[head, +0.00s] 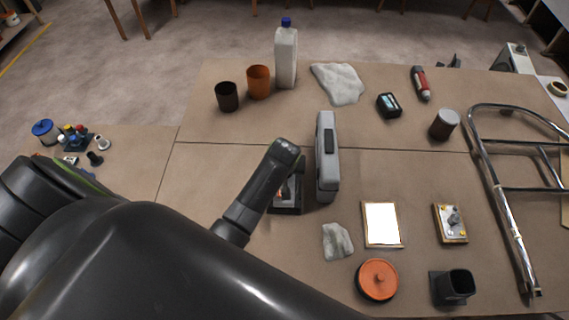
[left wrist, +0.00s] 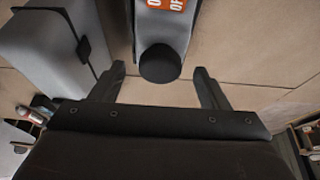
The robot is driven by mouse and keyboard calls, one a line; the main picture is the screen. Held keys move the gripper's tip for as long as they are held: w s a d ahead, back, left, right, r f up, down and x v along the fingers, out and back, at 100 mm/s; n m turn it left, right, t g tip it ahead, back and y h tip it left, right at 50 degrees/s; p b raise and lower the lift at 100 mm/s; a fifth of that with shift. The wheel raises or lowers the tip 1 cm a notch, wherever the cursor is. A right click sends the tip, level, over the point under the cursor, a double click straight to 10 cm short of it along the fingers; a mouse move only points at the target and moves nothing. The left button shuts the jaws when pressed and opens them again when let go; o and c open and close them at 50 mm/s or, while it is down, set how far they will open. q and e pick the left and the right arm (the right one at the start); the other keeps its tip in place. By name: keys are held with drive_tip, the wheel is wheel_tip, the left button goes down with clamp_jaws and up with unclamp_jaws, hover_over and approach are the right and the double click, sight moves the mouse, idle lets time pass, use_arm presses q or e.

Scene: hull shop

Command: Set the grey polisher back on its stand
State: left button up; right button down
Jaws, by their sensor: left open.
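A grey tool with an orange ON/OFF label, which looks like the polisher (left wrist: 150,28), shows at the top middle of the left wrist view. Its round black end lies between my fingers, apart from both. In the head view it (head: 292,192) is small, mostly hidden behind my left wrist, with something dark and flat under it. My left gripper (left wrist: 159,70) is open and empty; its fingers are mostly hidden in the head view. A black square holder on a plate, possibly the stand (head: 456,286), is at the lower right. My right gripper is not in view.
A tall light grey case (head: 327,165) stands close right of my left gripper; it also shows in the left wrist view (left wrist: 55,55). A crumpled cloth (head: 337,241), a white panel (head: 382,224) and an orange lid (head: 378,280) lie nearer. A chrome frame (head: 510,215) lies right.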

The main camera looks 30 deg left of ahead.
use_arm(q)
drive_tip(key=v, duration=0.5)
drive_tip(key=shift+s+d+r, duration=0.1)
drive_tip(key=shift+s+r, duration=0.05)
drive_tip(key=shift+r, duration=0.2)
idle(0.6)
